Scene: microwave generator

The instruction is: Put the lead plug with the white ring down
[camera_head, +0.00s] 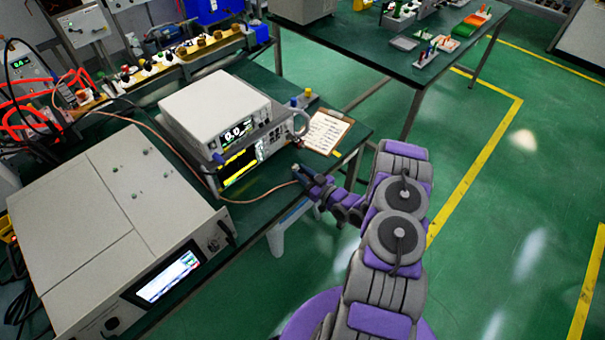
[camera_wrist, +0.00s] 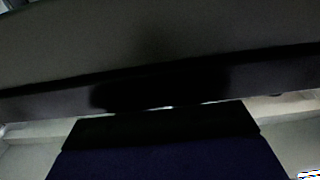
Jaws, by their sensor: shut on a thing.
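My gripper (camera_head: 308,180) is at the right edge of the green bench (camera_head: 262,213), in front of the stacked instruments. It is shut on the end of a thin copper-coloured lead (camera_head: 245,201), which runs left from the jaws past the instruments. The plug itself is small and mostly hidden at the jaws, and I cannot make out a white ring. I cannot tell whether the plug touches the bench. The wrist view is dark, with a grey surface across the top and a dark blue block (camera_wrist: 165,160) at the bottom; no plug can be told there.
A white instrument (camera_head: 215,105) with a lit display stands on a second one with a yellow screen (camera_head: 241,162). A clipboard (camera_head: 326,132) lies to their right. A large grey generator (camera_head: 115,225) fills the left. A narrow strip of bench is bare between it and my gripper.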

